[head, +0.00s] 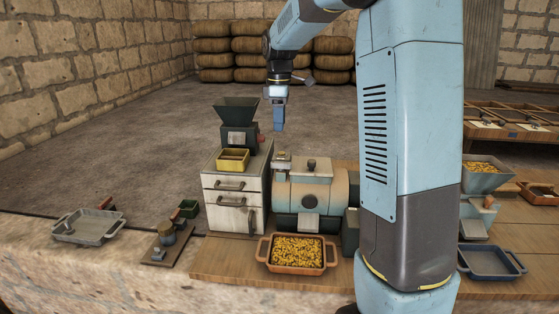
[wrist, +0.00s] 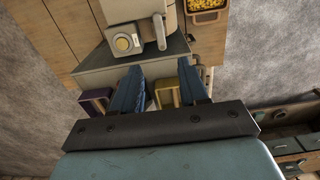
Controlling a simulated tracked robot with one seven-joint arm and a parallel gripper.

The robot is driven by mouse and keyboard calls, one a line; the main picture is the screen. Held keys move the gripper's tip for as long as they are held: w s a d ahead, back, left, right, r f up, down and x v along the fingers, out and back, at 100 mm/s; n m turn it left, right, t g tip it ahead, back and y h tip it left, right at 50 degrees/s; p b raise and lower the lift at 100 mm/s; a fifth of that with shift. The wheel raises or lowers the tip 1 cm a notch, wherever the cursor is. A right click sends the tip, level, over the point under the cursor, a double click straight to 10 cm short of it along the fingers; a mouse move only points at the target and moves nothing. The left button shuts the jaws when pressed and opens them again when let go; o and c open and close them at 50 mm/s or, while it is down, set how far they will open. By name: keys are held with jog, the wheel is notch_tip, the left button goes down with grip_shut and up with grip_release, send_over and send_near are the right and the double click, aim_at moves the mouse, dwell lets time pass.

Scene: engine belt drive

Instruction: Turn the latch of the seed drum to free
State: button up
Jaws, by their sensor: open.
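The seed drum appears to be the pale blue and cream cylinder (head: 328,190) on the wooden bench in the head view; part of it shows at the top of the wrist view (wrist: 178,20). A small grey block with a round, yellow-centred dial (wrist: 123,43) sits by its end and also shows in the head view (head: 283,160). A grey lever (wrist: 160,32) stands beside the dial. I cannot tell which of these is the latch. My gripper (head: 279,118) points down above the drum's left end, touching nothing; its two blue fingers (wrist: 160,88) are apart and empty.
A white drawer cabinet (head: 233,200) with a dark hopper mill (head: 238,125) and yellow tray (head: 232,160) stands left of the drum. A tray of yellow grain (head: 297,252) lies in front. Air around the gripper is clear.

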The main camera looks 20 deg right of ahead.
aim_at(281, 166)
notch_tip(281, 166, down, 14)
jog(key=shift+r, duration=0.25)
dwell(0.3)
jog(key=shift+c, duration=0.2)
grip_shut()
